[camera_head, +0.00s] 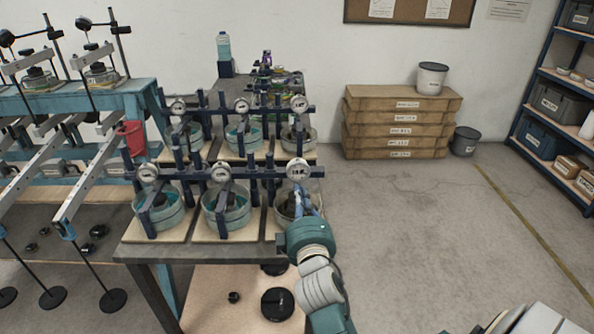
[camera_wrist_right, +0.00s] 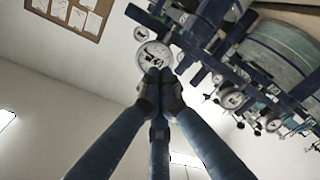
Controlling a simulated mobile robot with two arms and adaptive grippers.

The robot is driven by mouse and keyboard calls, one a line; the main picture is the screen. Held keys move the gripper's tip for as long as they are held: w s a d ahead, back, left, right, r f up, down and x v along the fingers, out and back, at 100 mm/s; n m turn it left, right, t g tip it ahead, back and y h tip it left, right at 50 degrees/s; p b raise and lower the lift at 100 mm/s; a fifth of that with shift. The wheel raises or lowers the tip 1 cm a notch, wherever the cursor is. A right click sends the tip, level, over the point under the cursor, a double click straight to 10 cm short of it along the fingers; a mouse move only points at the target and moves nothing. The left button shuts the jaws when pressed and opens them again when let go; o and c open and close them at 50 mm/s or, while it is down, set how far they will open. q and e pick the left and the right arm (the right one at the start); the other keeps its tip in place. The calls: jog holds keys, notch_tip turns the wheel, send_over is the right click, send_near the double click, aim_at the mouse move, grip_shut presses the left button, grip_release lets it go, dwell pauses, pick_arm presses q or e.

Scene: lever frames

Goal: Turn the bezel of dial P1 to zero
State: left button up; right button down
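Several round white dials stand on the dark blue frames over the pots. The front right dial (camera_head: 298,168) is the closest one to my right gripper (camera_head: 303,205). I cannot read which dial is P1. My right gripper is just below that dial in the head view, in front of the right pot. In the right wrist view my gripper fingers (camera_wrist_right: 160,77) come together at their tips, with no clear gap between them. A white dial (camera_wrist_right: 153,55) shows right beyond the tips and its lower edge is covered. I cannot tell whether they touch. My left gripper is out of view.
The front left dial (camera_head: 148,172) and front middle dial (camera_head: 222,173) sit in the same row, with blue bars between. A teal lever bench (camera_head: 130,95) stands at the left. Wooden boxes (camera_head: 400,130) stand at the back wall.

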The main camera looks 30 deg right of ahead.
aim_at(302, 166)
notch_tip(302, 166, up, 5)
jog(key=s+n+p, duration=0.1)
jog(key=n+p, duration=0.1)
jog(key=n, duration=1.6)
jog(key=x, duration=0.6)
jog(key=shift+s+d+r, duration=0.2)
jog(key=shift+d+r, duration=0.1)
jog(key=shift+w+d, duration=0.35)
jog(key=shift+w, duration=0.25)
jog(key=shift+f, duration=0.1)
jog(key=shift+f, duration=0.35)
